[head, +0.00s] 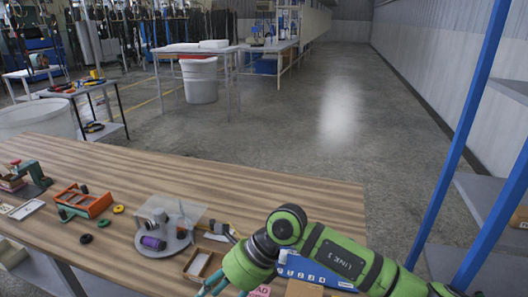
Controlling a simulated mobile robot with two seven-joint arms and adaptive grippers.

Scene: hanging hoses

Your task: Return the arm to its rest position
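My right arm (345,258), green and black, comes in from the lower right and reaches over the near right part of the wooden table (180,172). Its gripper (212,284) shows only as teal finger parts at the bottom edge, beside a small wooden box. The picture edge cuts it off, so I cannot tell if it is open or shut or holds anything. My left arm and gripper are not in view.
On the table are an orange tray (86,203), a round grey fixture with a purple cylinder (153,243), a small wooden box (203,264) and a blue numbered strip (316,272), partly behind my arm. A blue-post rack (462,130) stands right. The table's far side is clear.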

